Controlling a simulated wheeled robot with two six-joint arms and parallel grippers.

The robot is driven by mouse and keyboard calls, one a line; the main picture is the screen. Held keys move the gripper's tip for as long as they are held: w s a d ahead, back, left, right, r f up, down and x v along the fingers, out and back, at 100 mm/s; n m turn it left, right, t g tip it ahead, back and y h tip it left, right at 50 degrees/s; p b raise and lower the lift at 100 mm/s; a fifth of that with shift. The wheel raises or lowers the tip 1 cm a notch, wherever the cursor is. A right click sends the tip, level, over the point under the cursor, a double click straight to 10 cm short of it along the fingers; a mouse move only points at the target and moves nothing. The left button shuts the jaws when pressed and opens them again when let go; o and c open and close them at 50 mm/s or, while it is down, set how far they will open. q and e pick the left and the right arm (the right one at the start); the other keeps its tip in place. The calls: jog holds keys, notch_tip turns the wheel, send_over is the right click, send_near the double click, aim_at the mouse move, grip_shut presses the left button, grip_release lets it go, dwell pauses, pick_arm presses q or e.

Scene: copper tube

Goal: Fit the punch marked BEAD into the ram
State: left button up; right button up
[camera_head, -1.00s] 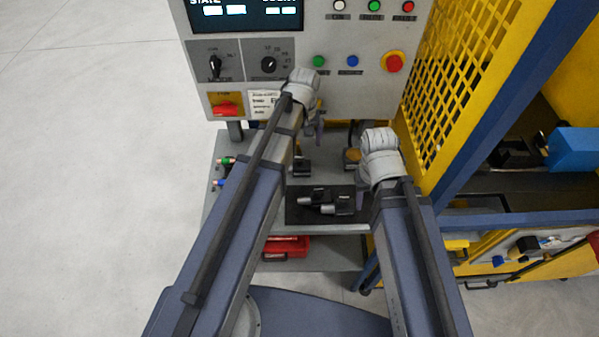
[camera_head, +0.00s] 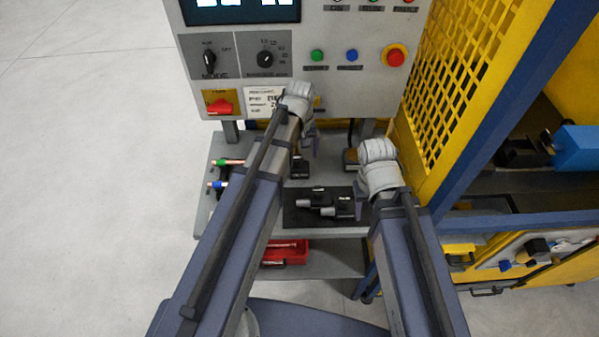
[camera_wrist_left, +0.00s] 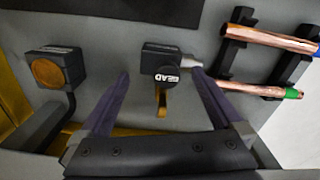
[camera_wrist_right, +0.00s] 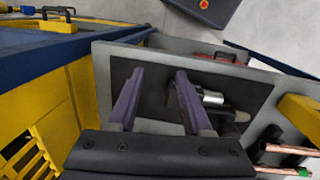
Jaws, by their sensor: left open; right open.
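The punch marked BEAD (camera_wrist_left: 182,70) is a dark block with a round labelled face and a silver shank. In the left wrist view it lies ahead of my left gripper (camera_wrist_left: 162,80), between the two open fingers in the picture; I cannot tell whether they reach around it. The block also shows in the head view (camera_head: 299,168), beside the left gripper (camera_head: 309,143). My right gripper (camera_wrist_right: 160,73) is open and empty near a black mat (camera_wrist_right: 155,115). Two other dark punches with silver shanks lie on that mat in the head view (camera_head: 343,208). I cannot make out the ram.
A dark block with a round copper-coloured face (camera_wrist_left: 48,73) stands left of the BEAD punch in the left wrist view. Copper tubes (camera_wrist_left: 270,40) rest on dark holders. A control panel (camera_head: 340,75) rises behind the bench, and a yellow mesh guard (camera_head: 440,90) stands right.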

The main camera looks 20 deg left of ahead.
aim_at(300, 166)
pick_arm(q)
notch_tip(300, 166, down, 3)
jog(key=shift+r+b, duration=0.1)
jog(key=shift+b, duration=0.85)
pick_arm(e)
notch_tip(300, 166, down, 3)
jog(key=shift+r, duration=0.1)
pick_arm(q)
jog(key=shift+c, duration=0.2)
grip_shut()
